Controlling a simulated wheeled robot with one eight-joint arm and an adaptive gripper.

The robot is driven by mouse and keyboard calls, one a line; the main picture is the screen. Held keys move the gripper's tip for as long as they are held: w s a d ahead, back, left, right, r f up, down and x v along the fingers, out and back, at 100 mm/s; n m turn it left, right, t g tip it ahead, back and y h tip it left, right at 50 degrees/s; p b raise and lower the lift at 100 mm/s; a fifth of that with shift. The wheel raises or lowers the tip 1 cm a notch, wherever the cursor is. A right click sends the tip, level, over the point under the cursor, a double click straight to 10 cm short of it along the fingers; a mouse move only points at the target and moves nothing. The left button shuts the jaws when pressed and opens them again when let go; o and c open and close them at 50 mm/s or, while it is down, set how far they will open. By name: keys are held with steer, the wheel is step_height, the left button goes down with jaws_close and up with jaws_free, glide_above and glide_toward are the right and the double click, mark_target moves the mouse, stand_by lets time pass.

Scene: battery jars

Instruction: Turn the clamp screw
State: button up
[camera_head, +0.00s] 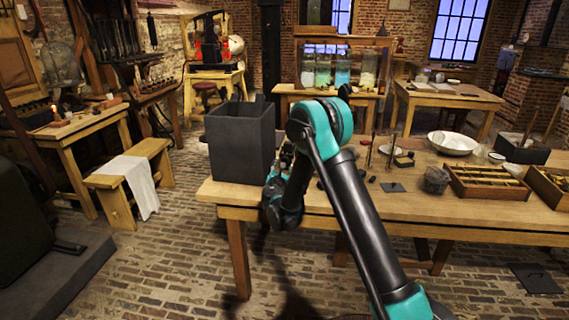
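I cannot pick out the clamp screw for certain. Thin upright rods (391,152) with small dark parts stand on the wooden workbench (455,218), just right of my arm. My arm crosses the bench front and bends down beside the dark square jar (240,140). The end of my arm, around my gripper (284,160), is partly hidden behind my own links at the bench's left end. Its fingers cannot be made out, so I cannot tell whether they are open or hold anything.
A white bowl (453,143), a dark mesh cup (436,180) and wooden trays (487,183) stand on the bench's right side. A low bench with a white cloth (133,180) is at left. Brick floor lies open between. Glass jars (342,71) stand behind.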

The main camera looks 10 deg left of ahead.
steer(key=s, duration=0.7)
steer(key=shift+s+a, duration=0.1)
steer(key=shift+s, duration=0.3)
steer(key=s+d+r+m+g+h, duration=0.1)
steer(key=d+r+m+g+h, duration=0.1)
steer(key=d+m, duration=0.45)
steer(key=s+d+r+m+g+h, duration=0.1)
steer(key=s+d+m+g, duration=0.15)
steer(key=d, duration=0.75)
steer(key=s+d+m+g+h, duration=0.1)
steer(key=s+d+m+g, duration=0.3)
steer(key=s+d+m, duration=0.6)
steer(key=s+d+f+m+g+y, duration=0.1)
steer(key=s+d+f+m, duration=0.1)
steer(key=s, duration=0.6)
steer(key=s+d+f+m+g+y, duration=0.2)
steer(key=s+m, duration=0.3)
steer(key=s, duration=0.3)
steer(key=s+d+f+m+g+y, duration=0.1)
steer(key=s+m, duration=0.3)
steer(key=s, duration=0.5)
steer(key=shift+d+f+g+y, duration=0.3)
steer(key=shift+d+f+g, duration=0.35)
steer(key=shift+f, duration=0.2)
